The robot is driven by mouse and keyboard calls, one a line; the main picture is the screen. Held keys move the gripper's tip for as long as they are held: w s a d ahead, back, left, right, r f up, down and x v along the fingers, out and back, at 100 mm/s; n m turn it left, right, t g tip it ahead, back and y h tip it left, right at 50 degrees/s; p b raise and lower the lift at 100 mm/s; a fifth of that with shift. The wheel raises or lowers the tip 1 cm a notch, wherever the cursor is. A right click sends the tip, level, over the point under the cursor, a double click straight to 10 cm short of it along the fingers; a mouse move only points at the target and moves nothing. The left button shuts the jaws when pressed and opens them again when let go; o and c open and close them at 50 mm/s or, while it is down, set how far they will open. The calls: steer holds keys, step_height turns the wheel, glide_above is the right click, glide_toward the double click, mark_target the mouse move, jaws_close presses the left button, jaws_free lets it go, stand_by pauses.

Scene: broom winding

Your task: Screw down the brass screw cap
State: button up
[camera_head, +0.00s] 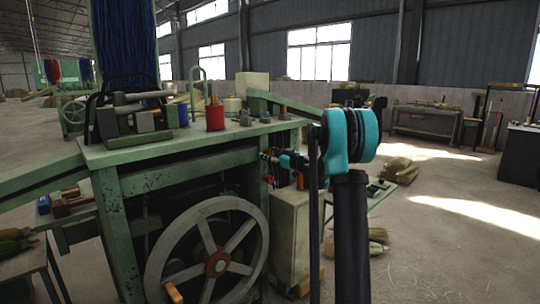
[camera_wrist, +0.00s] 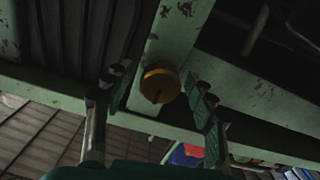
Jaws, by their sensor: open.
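The brass screw cap (camera_wrist: 160,86) is a round, dull yellow disc with a dark slot or mark on its face. In the wrist view it sits against a worn green beam (camera_wrist: 172,30) of the machine. My gripper (camera_wrist: 157,74) is open, one finger on each side of the cap, with visible gaps between fingers and cap. How far the cap lies beyond the fingertips I cannot tell. In the head view my gripper (camera_head: 267,158) is at the right side of the green machine frame, below the tabletop. I cannot make out the cap there.
The green bench (camera_head: 160,150) carries a red can (camera_head: 215,117), a blue can (camera_head: 183,114) and tools. A large spoked wheel (camera_head: 212,255) is below it. A pale cabinet (camera_head: 291,235) stands under my arm. Open floor lies to the right.

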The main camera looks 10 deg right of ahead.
steer(key=c, duration=1.2)
steer(key=shift+o, duration=0.2)
